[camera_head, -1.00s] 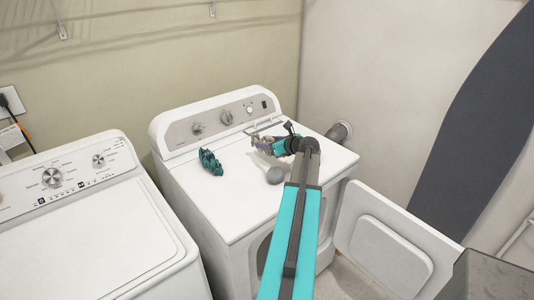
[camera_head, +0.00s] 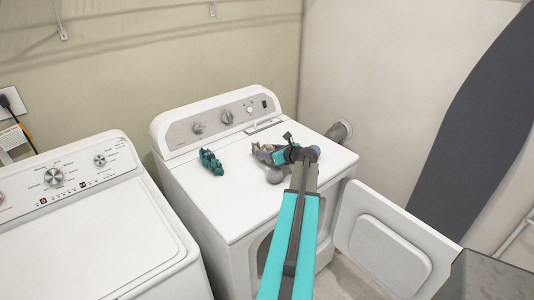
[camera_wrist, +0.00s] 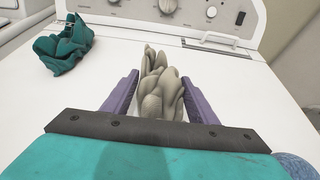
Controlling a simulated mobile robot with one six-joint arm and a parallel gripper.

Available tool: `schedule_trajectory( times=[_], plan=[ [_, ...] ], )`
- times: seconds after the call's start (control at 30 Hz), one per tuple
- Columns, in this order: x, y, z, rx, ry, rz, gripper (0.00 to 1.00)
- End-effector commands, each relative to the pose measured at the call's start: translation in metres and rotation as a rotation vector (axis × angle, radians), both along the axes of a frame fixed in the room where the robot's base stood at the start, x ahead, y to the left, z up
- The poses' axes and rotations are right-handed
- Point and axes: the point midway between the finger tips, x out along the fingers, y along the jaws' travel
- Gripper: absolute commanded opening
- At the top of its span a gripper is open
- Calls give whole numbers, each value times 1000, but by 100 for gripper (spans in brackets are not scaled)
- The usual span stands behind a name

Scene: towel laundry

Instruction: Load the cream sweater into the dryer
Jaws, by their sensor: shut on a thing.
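The cream sweater (camera_wrist: 160,88) is a crumpled bundle on the dryer's top, between the purple fingers of my gripper (camera_wrist: 158,92) in the wrist view. The gripper is shut on it. In the head view my gripper (camera_head: 264,153) is low over the right part of the dryer top, and the sweater is mostly hidden there. The white dryer (camera_head: 215,205) has its front door (camera_head: 390,255) swung open to the right. Its front opening is partly hidden behind my arm.
A crumpled teal cloth (camera_head: 211,162) lies on the dryer top to the left. A grey ball (camera_head: 275,175) and a blue ball (camera_head: 315,150) are close to my gripper. A white washer (camera_head: 90,240) stands at left. A dark grey box (camera_head: 490,275) is at lower right.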

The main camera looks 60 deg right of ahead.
Motion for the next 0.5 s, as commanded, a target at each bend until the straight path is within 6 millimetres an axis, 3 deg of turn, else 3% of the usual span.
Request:
schedule_trajectory(
  times=[0.5],
  plan=[
    [0,0,-9,-1,-2,-1,12]
  ],
)
